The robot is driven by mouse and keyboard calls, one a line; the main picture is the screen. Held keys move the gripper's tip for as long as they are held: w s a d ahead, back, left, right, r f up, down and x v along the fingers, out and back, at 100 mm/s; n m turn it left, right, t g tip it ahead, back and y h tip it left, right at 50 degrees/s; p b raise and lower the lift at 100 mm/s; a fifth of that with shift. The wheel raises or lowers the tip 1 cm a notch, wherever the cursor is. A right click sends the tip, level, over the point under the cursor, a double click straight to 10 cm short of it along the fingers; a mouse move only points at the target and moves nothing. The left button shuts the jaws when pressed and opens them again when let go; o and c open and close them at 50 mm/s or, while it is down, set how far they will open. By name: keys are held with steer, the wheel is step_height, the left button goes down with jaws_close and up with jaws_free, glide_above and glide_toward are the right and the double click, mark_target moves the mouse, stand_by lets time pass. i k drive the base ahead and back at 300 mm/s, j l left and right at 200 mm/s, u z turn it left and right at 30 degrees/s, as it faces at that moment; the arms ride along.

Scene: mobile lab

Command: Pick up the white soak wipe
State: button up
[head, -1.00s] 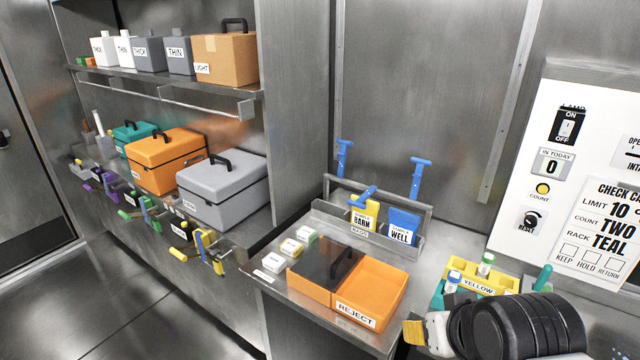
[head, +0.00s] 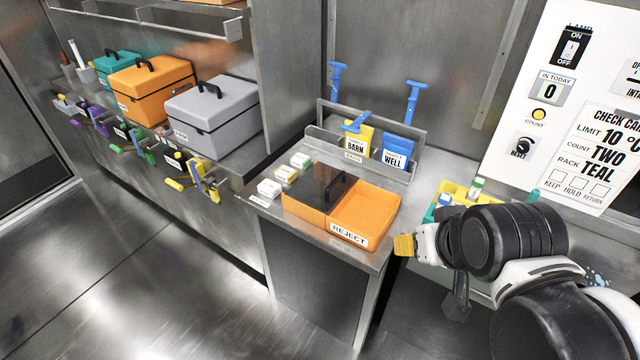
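Three small pale blocks stand in a row along the left side of the steel bench (head: 300,228). The nearest is a plain white block (head: 269,188), which looks like the white soak wipe, with a small label at the bench edge before it. Behind it are a yellowish block (head: 286,175) and a greenish block (head: 301,160). My gripper (head: 404,245) is at the right, beside the bench's right edge and well apart from the white block. Its yellow tip points left. I see it side-on, so its opening and any grip are unclear.
An orange REJECT box (head: 366,218) with a dark lid part stands between my gripper and the blocks. Behind it a metal rack (head: 408,172) holds BARN and WELL packets with blue handles. A yellow rack (head: 452,190) stands at the right. The floor at front left is clear.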

mark_target(270, 189)
steer(key=z, duration=1.45)
steer(key=u, duration=2.15)
steer(key=i+j+z, duration=0.25)
steer(key=i+j, duration=0.25)
steer(key=i+j+z, duration=0.15)
steer(key=j, duration=0.25)
steer(key=i+j+z, duration=0.1)
steer(key=i+j, duration=0.2)
steer(key=i+j+z, duration=0.15)
steer(key=j, duration=0.3)
steer(key=i+j+z, duration=0.1)
steer(key=i+j, duration=0.15)
steer(key=j, duration=0.15)
